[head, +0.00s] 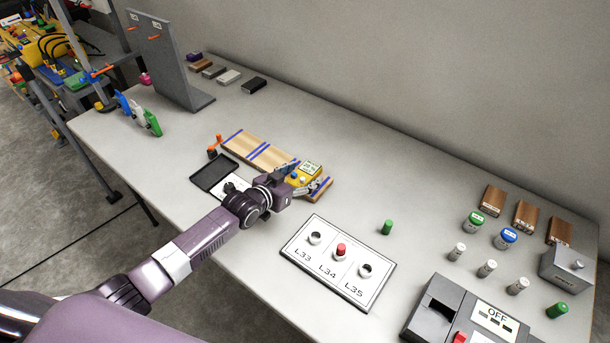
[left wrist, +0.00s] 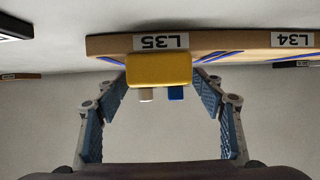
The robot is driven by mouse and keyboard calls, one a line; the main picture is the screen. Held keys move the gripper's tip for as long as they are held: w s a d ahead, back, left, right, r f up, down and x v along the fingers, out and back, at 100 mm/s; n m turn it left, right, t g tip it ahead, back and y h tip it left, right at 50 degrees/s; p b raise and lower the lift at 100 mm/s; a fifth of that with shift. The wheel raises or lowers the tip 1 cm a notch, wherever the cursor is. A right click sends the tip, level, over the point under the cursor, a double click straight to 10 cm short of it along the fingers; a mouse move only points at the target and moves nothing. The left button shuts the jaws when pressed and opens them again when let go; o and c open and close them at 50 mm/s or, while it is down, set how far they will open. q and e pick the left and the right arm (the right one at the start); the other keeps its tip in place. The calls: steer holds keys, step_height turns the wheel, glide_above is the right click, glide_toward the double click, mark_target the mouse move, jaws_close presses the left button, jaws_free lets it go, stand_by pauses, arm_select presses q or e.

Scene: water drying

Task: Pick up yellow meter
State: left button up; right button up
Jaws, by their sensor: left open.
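The yellow meter (head: 305,173) sits at the right end of the wooden board (head: 250,147) with blue stripes. In the left wrist view the yellow meter (left wrist: 158,69) shows below the board's L35 label (left wrist: 161,42), with a white and a blue stub on it. My left gripper (head: 298,184) is open at the meter. In the wrist view its blue-padded fingers stand on either side of the meter; I cannot tell whether they touch it. My right gripper is not in view.
A black tray (head: 205,174) lies left of the board, partly behind my left arm. A white panel (head: 325,286) labelled L33, L34 and L35 lies nearer. A grey upright stand (head: 165,65) is at the back left. A grey device (head: 433,318) marked OFF is at the front right.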

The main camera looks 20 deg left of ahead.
arm_select(q)
steer(key=shift+w+d+f, duration=0.2)
steer(key=shift+w+f, duration=0.1)
steer(key=shift+w, duration=0.3)
steer(key=shift+c, duration=0.2)
steer(key=c, duration=1.3)
steer(key=shift+r, duration=0.1)
steer(key=shift+c, duration=0.7)
steer(key=shift+r, duration=0.1)
